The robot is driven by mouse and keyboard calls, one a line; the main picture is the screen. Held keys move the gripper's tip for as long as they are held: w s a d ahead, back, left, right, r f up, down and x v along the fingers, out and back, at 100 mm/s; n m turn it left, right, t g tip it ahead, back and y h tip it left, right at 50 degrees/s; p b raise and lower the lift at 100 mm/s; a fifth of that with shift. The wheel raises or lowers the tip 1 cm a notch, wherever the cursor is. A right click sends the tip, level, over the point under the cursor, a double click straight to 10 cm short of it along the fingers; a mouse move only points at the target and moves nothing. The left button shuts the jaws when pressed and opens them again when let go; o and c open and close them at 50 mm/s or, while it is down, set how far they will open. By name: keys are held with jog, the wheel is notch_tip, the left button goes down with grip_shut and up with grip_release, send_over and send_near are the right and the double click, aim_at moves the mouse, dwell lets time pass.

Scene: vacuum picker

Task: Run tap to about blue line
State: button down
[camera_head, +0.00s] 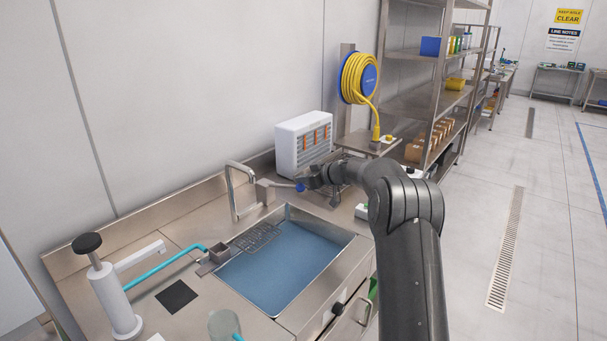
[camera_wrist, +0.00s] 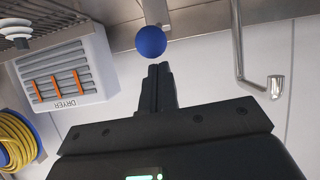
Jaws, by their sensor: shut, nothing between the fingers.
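A metal tap (camera_head: 234,190) with a bent spout stands at the back of the steel sink (camera_head: 343,255). Its spout also shows at the right of the wrist view (camera_wrist: 275,86). A lever reaches right from the tap's block and ends in a blue ball knob (camera_head: 299,187). In the wrist view the blue knob (camera_wrist: 151,42) is just beyond the fingertips. My gripper (camera_head: 308,180) is shut and empty beside the knob; its closed fingers (camera_wrist: 159,68) point at it. I cannot tell if they touch. The basin holds a flat blue surface (camera_head: 285,265). I make out no blue line and no stream.
A white dryer (camera_head: 303,143) stands behind my gripper, with a yellow hose reel (camera_head: 358,80) on its right. A wire rack (camera_head: 255,238) lies over the sink's left end. A white pump dispenser (camera_head: 116,298) and a glass (camera_head: 224,325) stand at the front left.

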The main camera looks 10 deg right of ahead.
jog(key=shift+f, duration=0.1)
notch_tip(320, 180, down, 9)
jog(key=s+d+t+y, duration=0.1)
jog(key=shift+s+d+r, duration=0.2)
jog(key=shift+s+d, duration=0.1)
jog(key=shift+s, duration=0.05)
jog(key=shift+d, duration=0.1)
dwell(1.1)
jog(key=s+d+r, duration=0.6)
jog(key=s+d, duration=0.1)
jog(key=shift+s+r, duration=0.2)
jog(key=shift+r, duration=0.05)
dwell(0.4)
jog(key=shift+a, duration=0.1)
